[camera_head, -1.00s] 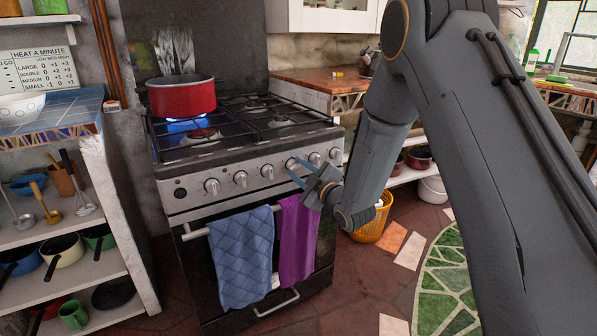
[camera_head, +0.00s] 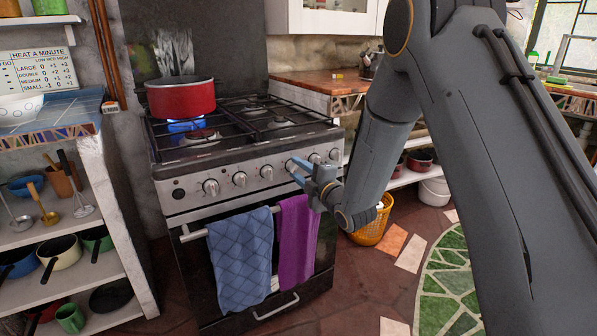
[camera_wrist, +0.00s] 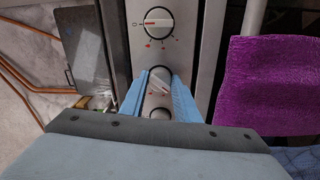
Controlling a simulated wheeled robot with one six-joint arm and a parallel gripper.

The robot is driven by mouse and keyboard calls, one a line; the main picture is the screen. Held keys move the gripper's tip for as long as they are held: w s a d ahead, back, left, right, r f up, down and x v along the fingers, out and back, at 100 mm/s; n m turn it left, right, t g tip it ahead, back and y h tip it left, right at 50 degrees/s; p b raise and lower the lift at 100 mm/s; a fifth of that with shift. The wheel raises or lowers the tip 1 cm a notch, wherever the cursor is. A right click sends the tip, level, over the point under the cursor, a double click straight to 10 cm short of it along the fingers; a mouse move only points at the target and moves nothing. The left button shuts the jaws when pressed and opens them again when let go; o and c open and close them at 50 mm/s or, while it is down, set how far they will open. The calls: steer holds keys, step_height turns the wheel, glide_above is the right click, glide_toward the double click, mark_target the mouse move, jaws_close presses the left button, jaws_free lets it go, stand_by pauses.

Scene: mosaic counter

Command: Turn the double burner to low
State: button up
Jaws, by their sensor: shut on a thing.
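The stove (camera_head: 250,150) has a row of control knobs along its front panel. My gripper (camera_head: 297,168) is at this panel, right of the middle, with its blue fingers shut on a knob. In the wrist view the held knob (camera_wrist: 159,78) sits between the fingers of my gripper (camera_wrist: 160,88), its pale bar tilted. Another knob (camera_wrist: 158,22) with red marks is above it, its bar level. A red pot (camera_head: 181,97) stands on the back left burner, with a blue flame (camera_head: 187,126) under it. The labels by the held knob are too small to read.
A blue towel (camera_head: 242,255) and a purple towel (camera_head: 297,240) hang on the oven handle below the knobs. A shelf unit (camera_head: 92,255) with pans stands at the left. A yellow basket (camera_head: 373,226) is on the floor at the right.

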stand_by(0.3)
steer(key=o, duration=1)
steer(key=shift+o, duration=0.2)
steer(key=shift+d, duration=0.1)
steer(key=v, duration=0.7)
steer(key=shift+s+d+p, duration=0.25)
steer(key=shift+s+p, duration=0.05)
steer(key=shift+p, duration=0.05)
